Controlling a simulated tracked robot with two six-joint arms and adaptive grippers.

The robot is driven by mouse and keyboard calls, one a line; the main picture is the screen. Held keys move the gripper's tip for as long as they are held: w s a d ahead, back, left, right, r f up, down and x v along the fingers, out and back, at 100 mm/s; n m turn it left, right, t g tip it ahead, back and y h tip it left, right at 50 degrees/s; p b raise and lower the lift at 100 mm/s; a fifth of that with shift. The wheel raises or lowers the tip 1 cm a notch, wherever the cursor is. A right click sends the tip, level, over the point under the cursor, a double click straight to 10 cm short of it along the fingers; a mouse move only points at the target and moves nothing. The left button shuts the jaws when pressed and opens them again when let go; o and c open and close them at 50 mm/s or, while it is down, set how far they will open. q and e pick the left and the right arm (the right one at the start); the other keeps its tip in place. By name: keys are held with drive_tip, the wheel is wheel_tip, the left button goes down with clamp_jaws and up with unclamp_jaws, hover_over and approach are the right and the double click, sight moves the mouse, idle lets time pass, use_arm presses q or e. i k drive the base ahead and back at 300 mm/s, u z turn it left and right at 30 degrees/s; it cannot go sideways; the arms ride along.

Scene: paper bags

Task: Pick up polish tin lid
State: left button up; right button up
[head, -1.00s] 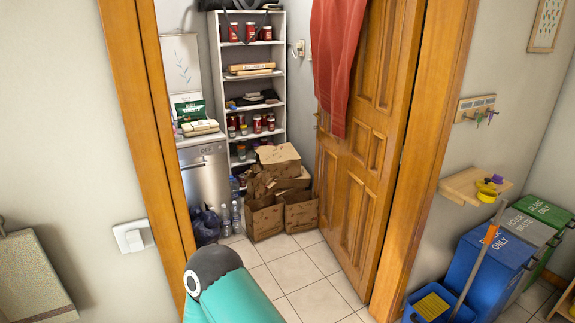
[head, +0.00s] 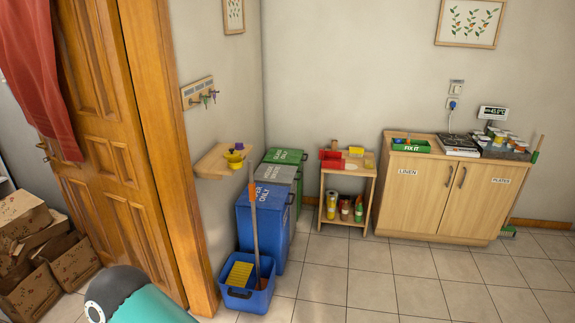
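I cannot make out a polish tin lid for sure at this distance. A small wooden shelf-table (head: 348,187) stands by the back wall, with a red box (head: 331,159), a yellow item (head: 369,160) and other small things on top. Bottles and cans (head: 344,207) stand on its lower shelf. A teal and dark part of my own arm shows at the bottom left. Neither of my grippers is in the head view.
A wooden cabinet (head: 436,201) stands at the right, with a green "FIX IT" tray (head: 411,146) on top. Labelled bins (head: 265,228) and a blue mop bucket (head: 245,295) stand left of centre. An open wooden door (head: 105,150) is at the left. Tiled floor (head: 400,285) is clear at the right.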

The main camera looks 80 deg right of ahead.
sight(231, 153)
drive_tip(key=z, duration=0.05)
drive_tip(key=i, duration=0.25)
drive_tip(key=u, duration=4.2)
drive_tip(key=i, duration=0.55)
drive_tip(key=u, duration=5.5)
drive_tip(key=i, duration=0.5)
